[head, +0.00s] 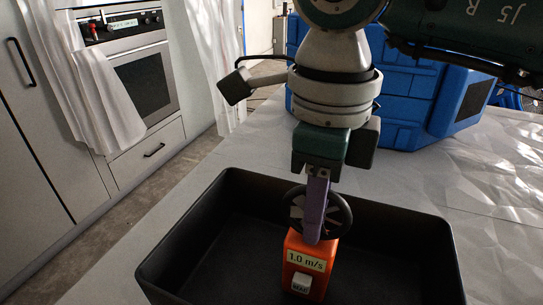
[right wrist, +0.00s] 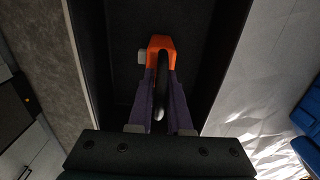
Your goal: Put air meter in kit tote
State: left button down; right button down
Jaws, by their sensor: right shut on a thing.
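The air meter (head: 305,262) is orange with a dark fan ring on top and a display reading 1.0 m/s. It is upright, inside the outline of the black kit tote (head: 180,229). I cannot tell whether its base touches the tote floor. My right gripper (head: 316,222) points down and is shut on the fan ring. In the right wrist view, the purple fingers (right wrist: 161,100) sit on both sides of the ring, with the orange body (right wrist: 161,43) beyond them. My left gripper is not in view.
The tote stands on a pale, crumpled-looking covered surface (head: 490,190). A large blue case (head: 420,100) stands behind it. Grey cabinets (head: 35,130) and an oven (head: 140,80) are across the floor at left. Free surface lies to the right.

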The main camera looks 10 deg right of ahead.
jog(key=shift+f, duration=0.15)
jog(key=shift+f, duration=0.1)
jog(key=c, duration=0.8)
grip_release()
jog(key=shift+c, duration=0.2)
jog(key=shift+r, duration=0.3)
notch_tip(320, 180, up, 12)
jog(key=shift+f+b, duration=0.15)
jog(key=shift+b, duration=0.55)
